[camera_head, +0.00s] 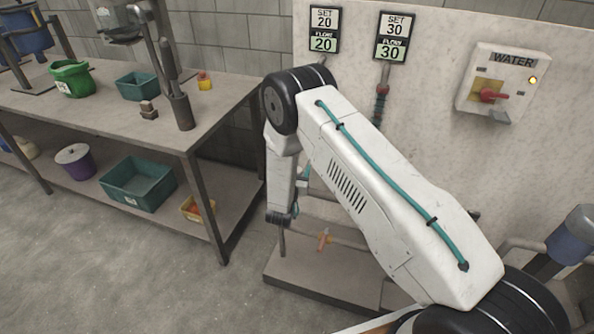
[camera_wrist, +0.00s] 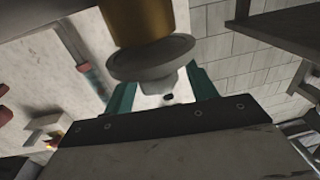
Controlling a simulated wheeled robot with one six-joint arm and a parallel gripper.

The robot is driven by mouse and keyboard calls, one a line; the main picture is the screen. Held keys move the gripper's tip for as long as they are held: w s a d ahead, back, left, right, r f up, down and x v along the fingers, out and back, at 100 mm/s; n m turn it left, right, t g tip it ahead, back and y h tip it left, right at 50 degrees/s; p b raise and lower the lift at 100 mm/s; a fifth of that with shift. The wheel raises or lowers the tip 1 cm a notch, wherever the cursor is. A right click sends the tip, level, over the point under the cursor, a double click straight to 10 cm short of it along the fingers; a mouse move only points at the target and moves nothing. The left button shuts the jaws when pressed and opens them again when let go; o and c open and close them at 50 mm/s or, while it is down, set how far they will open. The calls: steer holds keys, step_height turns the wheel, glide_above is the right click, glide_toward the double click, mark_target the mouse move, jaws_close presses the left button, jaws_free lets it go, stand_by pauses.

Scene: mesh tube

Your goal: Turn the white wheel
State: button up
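The white wheel (camera_wrist: 150,60) shows in the wrist view as a pale grey-white disc with a hub, under a brass-coloured body (camera_wrist: 138,18). My gripper (camera_wrist: 161,82) has its two teal fingers apart, one on each side of the wheel's hub. I cannot tell whether either finger touches the wheel. In the head view my white arm covers the middle, and the wheel and the fingertips are hidden behind it.
A WATER box (camera_head: 498,82) has a red handle and a lit lamp. A workbench (camera_head: 215,105) with bins stands left.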

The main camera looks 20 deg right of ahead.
steer(key=v, duration=0.7)
steer(key=shift+s+a, duration=0.2)
steer(key=shift+s, duration=0.15)
